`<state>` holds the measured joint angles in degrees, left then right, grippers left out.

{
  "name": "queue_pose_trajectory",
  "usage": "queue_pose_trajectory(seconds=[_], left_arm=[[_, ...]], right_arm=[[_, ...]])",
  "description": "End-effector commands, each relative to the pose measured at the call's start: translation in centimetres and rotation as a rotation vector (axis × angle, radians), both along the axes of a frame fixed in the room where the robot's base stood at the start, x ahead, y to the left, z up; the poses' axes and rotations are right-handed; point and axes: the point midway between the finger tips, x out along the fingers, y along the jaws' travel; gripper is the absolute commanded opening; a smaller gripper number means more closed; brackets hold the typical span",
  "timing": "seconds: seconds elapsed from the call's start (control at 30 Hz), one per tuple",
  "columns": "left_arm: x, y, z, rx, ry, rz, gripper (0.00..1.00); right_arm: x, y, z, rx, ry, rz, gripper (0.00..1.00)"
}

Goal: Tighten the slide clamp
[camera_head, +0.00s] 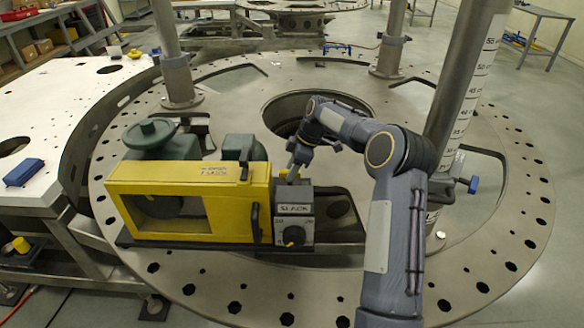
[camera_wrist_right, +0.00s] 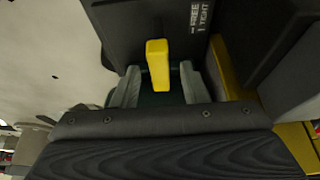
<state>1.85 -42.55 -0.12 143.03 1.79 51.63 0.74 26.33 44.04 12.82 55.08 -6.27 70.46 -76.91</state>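The slide clamp's yellow lever (camera_wrist_right: 157,62) stands out beside a dark block marked FREE and TIGHT (camera_wrist_right: 203,15) in the right wrist view. My right gripper (camera_wrist_right: 160,84) has its two grey fingers apart, one on each side of the lever. Gaps show between lever and fingers, so I see no grip. In the head view my right gripper (camera_head: 296,166) points down behind the grey block marked SLACK (camera_head: 293,197), at the right end of the yellow machine housing (camera_head: 180,196). The fingertips are partly hidden there. My left gripper is out of view.
A steel column with a scale (camera_head: 466,85) stands close to my right arm. A blue-handled part (camera_head: 473,185) is at its foot. The round turret plate (camera_head: 500,260) is bare at front right.

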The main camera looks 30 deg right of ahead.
Motion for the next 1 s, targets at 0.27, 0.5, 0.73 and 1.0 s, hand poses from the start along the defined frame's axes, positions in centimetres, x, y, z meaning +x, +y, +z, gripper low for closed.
queue_pose_trajectory(seconds=[0.27,0.5,0.73,1.0], left_arm=[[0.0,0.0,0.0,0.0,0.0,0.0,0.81],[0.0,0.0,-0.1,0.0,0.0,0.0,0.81],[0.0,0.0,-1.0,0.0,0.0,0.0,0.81],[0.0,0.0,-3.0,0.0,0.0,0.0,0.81]], right_arm=[[0.0,0.0,0.0,0.0,0.0,0.0,0.06],[0.0,0.0,0.0,0.0,-0.001,-0.006,0.0],[0.0,0.0,-0.1,-0.001,-0.001,-0.073,0.0],[-0.1,0.1,-0.2,-0.002,-0.003,-0.27,0.0]])
